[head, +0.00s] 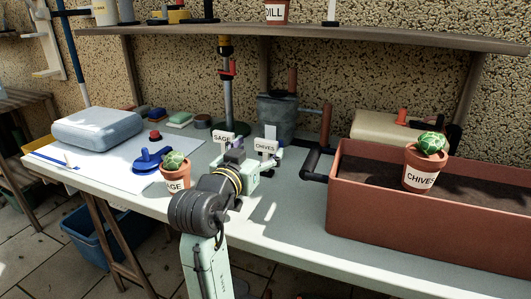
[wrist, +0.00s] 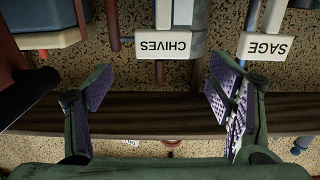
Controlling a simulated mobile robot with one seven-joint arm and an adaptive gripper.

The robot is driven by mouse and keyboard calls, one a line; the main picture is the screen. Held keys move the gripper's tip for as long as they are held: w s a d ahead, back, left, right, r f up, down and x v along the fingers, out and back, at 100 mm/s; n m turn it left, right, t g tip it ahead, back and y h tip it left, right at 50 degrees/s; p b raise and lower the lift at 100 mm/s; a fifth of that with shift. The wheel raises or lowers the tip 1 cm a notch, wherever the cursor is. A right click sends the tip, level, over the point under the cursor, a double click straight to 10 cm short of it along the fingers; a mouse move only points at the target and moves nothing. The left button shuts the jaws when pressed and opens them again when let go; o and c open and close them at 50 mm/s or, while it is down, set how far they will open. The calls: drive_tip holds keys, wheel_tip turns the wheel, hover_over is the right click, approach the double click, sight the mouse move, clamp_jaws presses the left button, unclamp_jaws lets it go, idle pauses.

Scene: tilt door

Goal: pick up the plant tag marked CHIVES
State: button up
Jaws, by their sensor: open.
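The white CHIVES tag (head: 266,147) stands upright on the workbench, just beyond my gripper (head: 248,162) in the head view. In the wrist view, which is upside down, the CHIVES tag (wrist: 163,45) lies ahead, roughly centred between the open fingers of my gripper (wrist: 160,88), with nothing held. The tag's thin stem shows behind its label. The white SAGE tag (head: 223,138) stands to its left in the head view; it also shows at the right in the wrist view (wrist: 266,47). My gripper partly hides the base of the tags in the head view.
A brown planter (head: 430,220) holds a pot marked CHIVES (head: 419,172) at the right. A pot marked SAGE (head: 175,178) stands left of my arm. A grey bucket (head: 277,118) stands behind the tags. A shelf (head: 300,32) runs above.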

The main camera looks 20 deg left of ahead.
sight(265, 143)
drive_tip(key=shift+w+f+p, duration=0.2)
drive_tip(key=shift+w+p, duration=0.1)
drive_tip(key=shift+w, duration=1.25)
drive_tip(key=shift+w+f+p, duration=0.15)
drive_tip(key=shift+w+p, duration=0.1)
drive_tip(key=shift+w, duration=1.3)
drive_tip(key=shift+c, duration=0.4)
drive_tip(key=c, duration=1)
